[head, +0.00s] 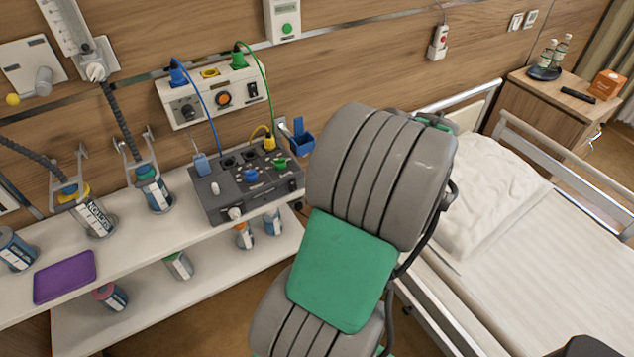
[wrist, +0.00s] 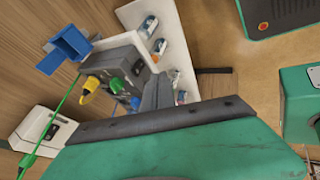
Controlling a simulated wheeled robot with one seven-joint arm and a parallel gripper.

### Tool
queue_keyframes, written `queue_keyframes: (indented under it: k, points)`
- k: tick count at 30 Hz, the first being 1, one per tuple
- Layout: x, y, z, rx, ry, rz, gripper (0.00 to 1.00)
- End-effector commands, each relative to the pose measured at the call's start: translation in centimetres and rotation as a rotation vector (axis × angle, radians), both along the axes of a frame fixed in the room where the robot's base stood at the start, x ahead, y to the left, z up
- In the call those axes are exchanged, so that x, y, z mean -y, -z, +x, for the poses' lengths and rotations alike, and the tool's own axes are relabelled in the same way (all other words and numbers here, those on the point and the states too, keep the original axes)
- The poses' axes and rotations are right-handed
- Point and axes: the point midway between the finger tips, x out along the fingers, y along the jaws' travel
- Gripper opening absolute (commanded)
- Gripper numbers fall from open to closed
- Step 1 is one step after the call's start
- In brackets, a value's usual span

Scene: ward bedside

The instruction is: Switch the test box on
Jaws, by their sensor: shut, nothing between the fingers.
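The test box (head: 248,205) is a dark grey box on the white wall shelf, with several sockets, knobs and plugs on top. A light lever (head: 215,188), a blue knob (head: 250,175) and a green knob (head: 281,163) show on it. I cannot tell which control is its power switch. In the wrist view the box (wrist: 128,68) is partly behind my gripper (wrist: 157,84), whose dark fingers are shut and empty. I cannot tell whether they touch it. In the head view my arm hides the gripper.
A wall unit (head: 208,98) with blue and green cables is above the box. A blue holder (head: 300,141) is beside it. Jars and a purple pad (head: 64,277) occupy the shelf (head: 150,245). A bed (head: 540,235) is at right.

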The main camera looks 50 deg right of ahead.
Motion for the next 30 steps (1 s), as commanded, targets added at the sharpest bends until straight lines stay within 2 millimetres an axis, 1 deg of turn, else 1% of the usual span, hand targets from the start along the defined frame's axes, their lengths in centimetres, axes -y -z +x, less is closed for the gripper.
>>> queue_keyframes:
  k: [1, 11, 12, 15, 18, 21, 30]
  points:
    - [-0.5, 0.8, 0.6, -0.002, -0.006, 0.004, 0.00]
    - [-2.1, 6.7, 4.4, -0.002, -0.007, 0.004, 0.00]
    - [-1.7, 6.5, 5.3, -0.001, -0.009, 0.001, 0.00]
    - [-1.2, 6.6, 6.8, 0.000, -0.008, 0.001, 0.00]
    - [-0.9, 6.8, 7.7, -0.002, -0.007, 0.000, 0.00]
    - [-0.8, 7.0, 8.1, -0.001, -0.005, -0.001, 0.00]
    - [-0.8, 7.1, 8.1, 0.001, -0.005, -0.001, 0.00]
